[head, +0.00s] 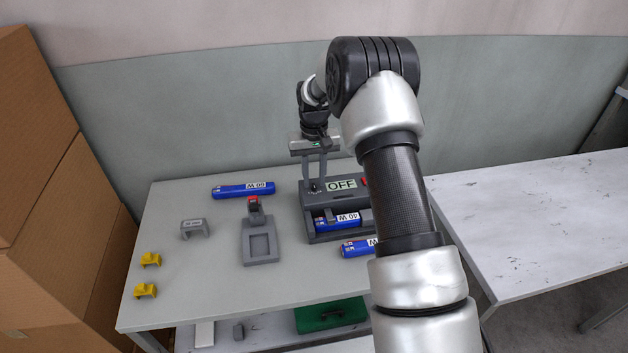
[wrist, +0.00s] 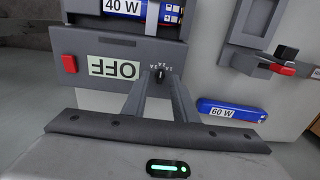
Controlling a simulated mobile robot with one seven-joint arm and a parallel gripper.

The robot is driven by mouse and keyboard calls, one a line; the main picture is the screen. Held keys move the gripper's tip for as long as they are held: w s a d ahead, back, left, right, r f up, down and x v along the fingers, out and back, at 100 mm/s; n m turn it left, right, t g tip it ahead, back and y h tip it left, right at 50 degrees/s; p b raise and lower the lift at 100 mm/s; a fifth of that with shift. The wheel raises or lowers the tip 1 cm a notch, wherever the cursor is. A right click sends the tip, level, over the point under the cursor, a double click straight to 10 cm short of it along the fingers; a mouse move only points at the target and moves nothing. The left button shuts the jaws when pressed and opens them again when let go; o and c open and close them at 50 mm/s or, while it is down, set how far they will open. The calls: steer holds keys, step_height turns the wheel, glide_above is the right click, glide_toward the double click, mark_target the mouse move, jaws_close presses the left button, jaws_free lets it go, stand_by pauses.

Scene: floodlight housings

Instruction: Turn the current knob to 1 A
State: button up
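The current knob (wrist: 159,71) is a small dark knob on the grey tester's panel, beside the display reading OFF (wrist: 115,68). Tiny marks surround it, too small to read, and I cannot tell its setting. In the head view the knob (head: 315,187) is at the left end of the panel. My gripper (wrist: 158,82) points down at the panel, its two fingers on either side of the knob. A gap shows between the fingers and the knob, so it looks open. The tester (head: 348,208) also has a red button (wrist: 69,64).
A blue 40 W pack (head: 338,222) lies in the tester's bay; another blue pack (head: 358,247) lies in front. A 60 W pack (head: 243,190), grey fixture (head: 262,250), grey bracket (head: 194,228) and yellow clips (head: 150,260) are to the left. Cardboard boxes (head: 60,220) stand far left.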

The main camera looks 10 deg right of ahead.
steer(key=shift+f, duration=0.6)
jaws_close()
steer(key=shift+m, duration=0.3)
steer(key=m, duration=0.4)
steer(key=shift+b, duration=0.35)
steer(key=shift+m, duration=2.2)
